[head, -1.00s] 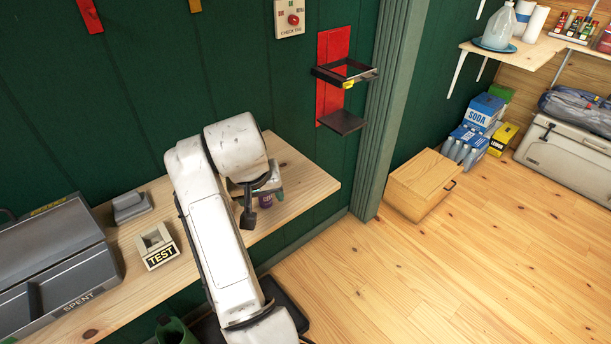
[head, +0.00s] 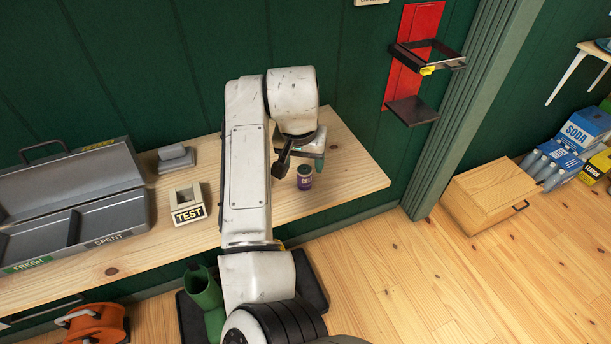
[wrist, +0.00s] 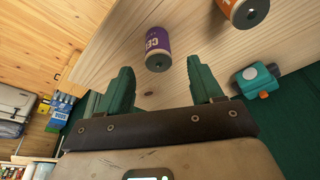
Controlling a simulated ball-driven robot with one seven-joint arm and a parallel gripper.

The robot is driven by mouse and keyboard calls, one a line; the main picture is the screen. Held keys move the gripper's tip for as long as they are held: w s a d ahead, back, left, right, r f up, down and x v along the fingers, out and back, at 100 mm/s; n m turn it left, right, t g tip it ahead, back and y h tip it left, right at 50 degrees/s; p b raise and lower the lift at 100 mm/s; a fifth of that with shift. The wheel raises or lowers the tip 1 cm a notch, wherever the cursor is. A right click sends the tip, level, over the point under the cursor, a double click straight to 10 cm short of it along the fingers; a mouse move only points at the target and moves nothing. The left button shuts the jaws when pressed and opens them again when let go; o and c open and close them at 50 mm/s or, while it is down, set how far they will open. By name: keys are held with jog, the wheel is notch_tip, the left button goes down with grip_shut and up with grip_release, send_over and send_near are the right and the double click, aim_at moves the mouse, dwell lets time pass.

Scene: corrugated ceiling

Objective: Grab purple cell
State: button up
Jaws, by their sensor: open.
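The purple cell (head: 304,178) stands upright on the wooden shelf (head: 350,178), with white lettering on its label. It also shows in the wrist view (wrist: 158,48), just ahead of the space between the fingers. My gripper (wrist: 165,92) is open and empty, with its two green fingers apart. The cell lies beyond the fingertips, closer to the left finger than to the right one. In the head view my arm hides most of the gripper, which is just behind and left of the cell.
An orange cell (wrist: 247,10) and a teal clamp-like object (wrist: 257,80) sit nearby in the wrist view. The TEST block (head: 187,205) and the grey FRESH/SPENT case (head: 70,205) stand left on the shelf. A black bracket (head: 428,55) is on the wall at right.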

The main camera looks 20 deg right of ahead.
aim_at(305, 169)
jog(key=shift+x, duration=2.3)
jog(key=c, duration=1.2)
